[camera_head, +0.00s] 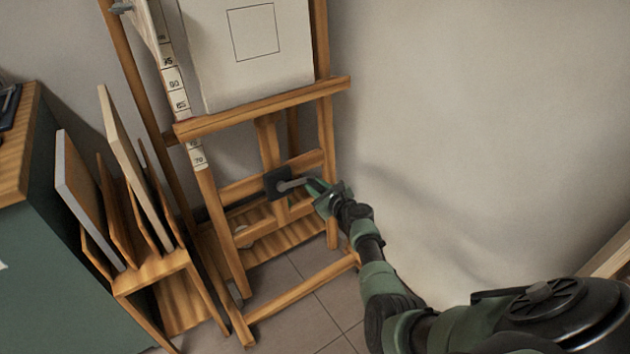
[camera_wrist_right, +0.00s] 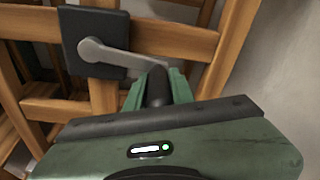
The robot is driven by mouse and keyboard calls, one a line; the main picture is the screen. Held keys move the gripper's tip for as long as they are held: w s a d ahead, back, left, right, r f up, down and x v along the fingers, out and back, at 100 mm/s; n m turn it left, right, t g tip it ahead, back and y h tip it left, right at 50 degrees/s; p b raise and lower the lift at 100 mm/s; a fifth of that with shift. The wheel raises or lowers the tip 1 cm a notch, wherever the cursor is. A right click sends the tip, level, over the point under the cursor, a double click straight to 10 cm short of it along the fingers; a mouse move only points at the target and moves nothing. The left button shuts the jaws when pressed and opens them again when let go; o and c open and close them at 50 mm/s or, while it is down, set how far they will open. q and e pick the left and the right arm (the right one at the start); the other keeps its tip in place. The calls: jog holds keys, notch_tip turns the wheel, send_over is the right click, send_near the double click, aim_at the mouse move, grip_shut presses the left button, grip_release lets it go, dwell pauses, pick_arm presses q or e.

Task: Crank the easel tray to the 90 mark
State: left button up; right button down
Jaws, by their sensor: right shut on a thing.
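The wooden easel stands against the wall. Its tray (camera_head: 263,108) is a crossbar bearing a white canvas (camera_head: 250,50) with a drawn square. A white scale strip (camera_head: 173,80) runs down the easel's left side. The crank is a grey arm (camera_head: 292,184) on a black plate (camera_head: 277,185). My right gripper (camera_head: 322,188) is shut on the crank's dark knob (camera_wrist_right: 156,88), with the grey arm (camera_wrist_right: 110,53) pointing left from it. My left gripper is not in view.
A wooden rack (camera_head: 150,270) holding several boards stands left of the easel. A green cabinet (camera_head: 60,250) with a wooden top is at the far left. Bare wall (camera_head: 480,120) is to the right, and tiled floor (camera_head: 310,310) shows below.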

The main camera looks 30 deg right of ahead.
jog(key=shift+s+a+f+m, duration=0.1)
jog(key=shift+f+m, duration=0.4)
jog(key=shift+s+a+f+m, duration=0.1)
jog(key=shift+f+m, duration=0.35)
jog(key=shift+m, duration=0.05)
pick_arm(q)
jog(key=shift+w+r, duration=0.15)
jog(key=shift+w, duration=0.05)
pick_arm(e)
jog(key=c, duration=1.2)
grip_release()
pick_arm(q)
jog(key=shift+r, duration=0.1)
pick_arm(e)
jog(key=shift+r, duration=0.1)
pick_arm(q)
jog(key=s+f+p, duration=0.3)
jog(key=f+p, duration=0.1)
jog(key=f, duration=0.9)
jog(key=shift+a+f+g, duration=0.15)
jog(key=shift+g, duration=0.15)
pick_arm(e)
jog(key=v, duration=0.7)
jog(key=shift+s, duration=0.35)
jog(key=shift+c, duration=0.2)
